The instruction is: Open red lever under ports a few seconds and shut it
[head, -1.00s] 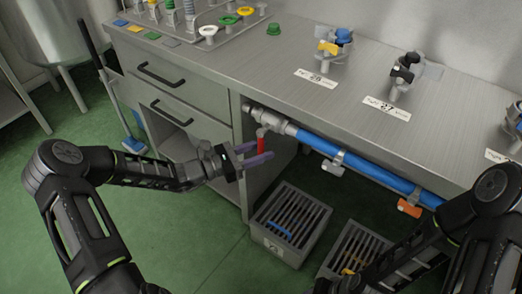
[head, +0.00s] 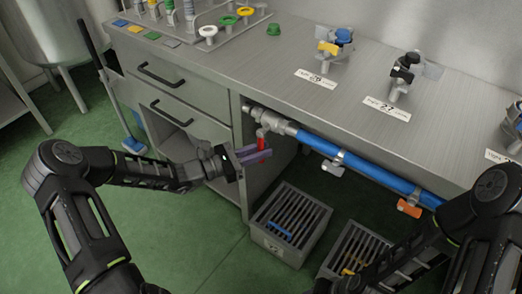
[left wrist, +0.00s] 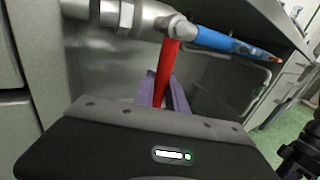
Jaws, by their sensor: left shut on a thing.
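The red lever (head: 261,140) hangs down from the metal valve (head: 266,120) at the left end of the blue pipe, under the counter edge. My left gripper (head: 254,154) is shut on the red lever, its purple fingers at either side of it. In the left wrist view the red lever (left wrist: 167,72) runs down from the valve (left wrist: 130,14) between the purple fingers (left wrist: 163,92); its lower end is hidden behind the gripper body. My right arm (head: 450,235) shows at the lower right, but its fingers cannot be made out.
Grated bins (head: 268,247) stand on the floor beneath. Ports with labels (head: 315,78) stand on top. Green floor (head: 190,245) is clear at left.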

